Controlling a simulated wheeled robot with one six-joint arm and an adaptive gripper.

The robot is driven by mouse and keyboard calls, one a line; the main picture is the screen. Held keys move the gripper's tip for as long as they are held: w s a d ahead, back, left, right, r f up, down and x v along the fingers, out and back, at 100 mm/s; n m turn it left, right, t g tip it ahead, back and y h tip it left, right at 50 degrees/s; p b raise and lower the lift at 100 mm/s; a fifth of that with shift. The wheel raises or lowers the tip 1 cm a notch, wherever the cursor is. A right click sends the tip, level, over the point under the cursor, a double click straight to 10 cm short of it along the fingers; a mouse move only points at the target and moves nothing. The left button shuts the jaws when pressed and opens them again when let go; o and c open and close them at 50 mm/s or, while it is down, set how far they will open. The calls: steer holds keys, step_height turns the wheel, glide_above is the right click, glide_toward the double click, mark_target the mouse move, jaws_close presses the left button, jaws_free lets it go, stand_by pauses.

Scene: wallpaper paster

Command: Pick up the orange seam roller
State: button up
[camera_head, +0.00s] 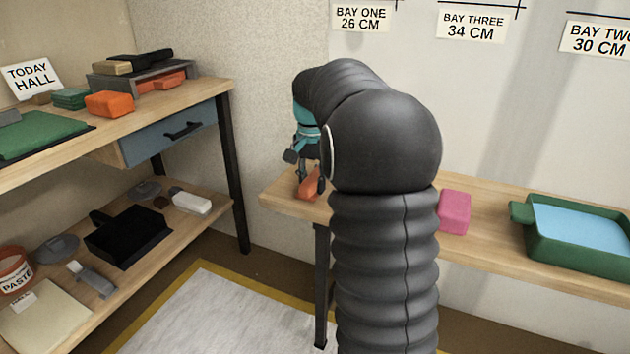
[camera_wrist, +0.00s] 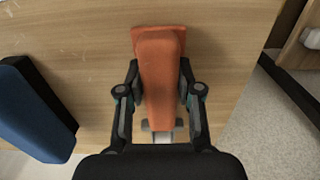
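The orange seam roller (camera_wrist: 160,75) lies on the wooden bench, in the upper middle of the wrist view, with a grey metal part at its lower end. My gripper (camera_wrist: 159,66) is over it, with one finger along each side. The fingertips are very close to its sides; I cannot tell whether they touch. In the head view the roller (camera_head: 309,186) is at the left end of the wall bench, below my gripper (camera_head: 307,174), and partly hidden by it.
A pink block (camera_head: 454,212) and a green tray with a blue inside (camera_head: 523,236) stand on the wall bench to the right. A blue and black object (camera_wrist: 35,112) is left of my gripper. The left shelf unit (camera_head: 218,92) holds several tools, including an orange block (camera_head: 109,104).

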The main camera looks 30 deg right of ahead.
mark_target(312, 177)
jaws_close()
steer(key=shift+r, duration=0.35)
step_height(312, 177, up, 4)
steer(key=shift+r+p, duration=0.2)
steer(key=shift+p, duration=0.45)
steer(key=s+d+r+p, duration=0.1)
steer(key=s+d+r, duration=0.5)
steer(key=d, duration=0.3)
steer(key=shift+s+r, duration=0.2)
steer(key=shift+s, duration=0.6)
